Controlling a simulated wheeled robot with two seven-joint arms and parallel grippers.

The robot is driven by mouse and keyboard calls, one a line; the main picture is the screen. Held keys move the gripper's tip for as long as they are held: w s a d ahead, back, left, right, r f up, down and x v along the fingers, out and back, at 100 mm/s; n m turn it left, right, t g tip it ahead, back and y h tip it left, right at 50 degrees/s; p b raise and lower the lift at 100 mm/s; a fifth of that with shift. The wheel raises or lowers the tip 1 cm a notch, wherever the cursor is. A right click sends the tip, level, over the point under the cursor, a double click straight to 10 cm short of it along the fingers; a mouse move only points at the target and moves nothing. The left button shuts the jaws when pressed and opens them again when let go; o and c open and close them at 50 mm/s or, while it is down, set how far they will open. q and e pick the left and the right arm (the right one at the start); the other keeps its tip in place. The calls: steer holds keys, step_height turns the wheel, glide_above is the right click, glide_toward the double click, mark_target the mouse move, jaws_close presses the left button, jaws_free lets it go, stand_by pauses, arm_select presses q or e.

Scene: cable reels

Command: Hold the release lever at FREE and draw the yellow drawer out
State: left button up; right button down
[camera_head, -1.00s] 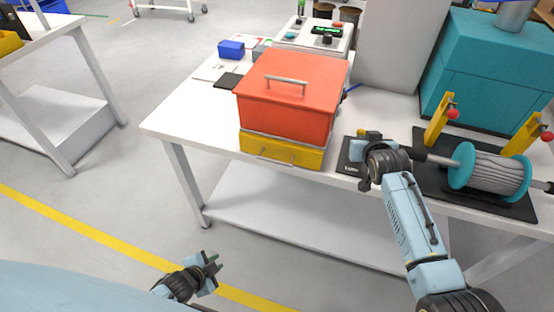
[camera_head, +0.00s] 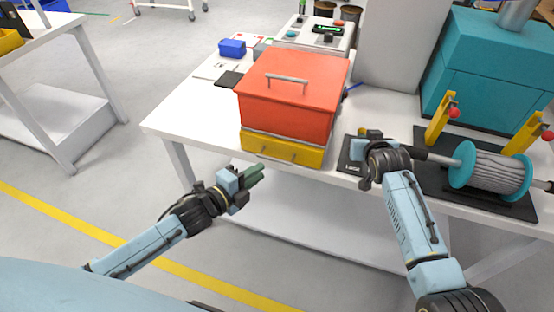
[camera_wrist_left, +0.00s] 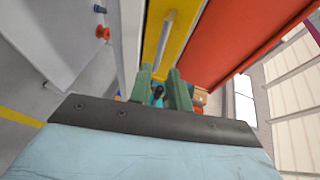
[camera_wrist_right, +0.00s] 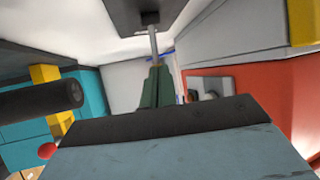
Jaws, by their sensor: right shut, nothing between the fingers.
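The yellow drawer (camera_head: 262,147) is closed under the orange box (camera_head: 290,95). Its handle bar shows in the left wrist view (camera_wrist_left: 165,40). My left gripper (camera_head: 257,172) is open and empty, in front of and slightly below the drawer, its green fingers apart from the handle. My right gripper (camera_wrist_right: 155,88) is shut with nothing between its fingers. Its fingertips are at the release lever (camera_wrist_right: 153,42), a thin grey rod on a dark plate; whether they touch it I cannot tell. In the head view my right wrist hides most of the lever and the plate (camera_head: 352,168).
A cable reel (camera_head: 490,168) on yellow stands is at the right of the white table. A teal cabinet (camera_head: 490,70) stands behind it. A blue box (camera_head: 232,48) and a control panel (camera_head: 315,35) lie at the back. The floor before the table is free.

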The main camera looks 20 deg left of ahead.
mark_target(277, 159)
arm_select(q)
steer(key=x, duration=0.8)
steer(key=shift+w+d+f, duration=0.1)
steer(key=shift+w+d, duration=0.05)
steer(key=shift+w, duration=0.1)
jaws_close()
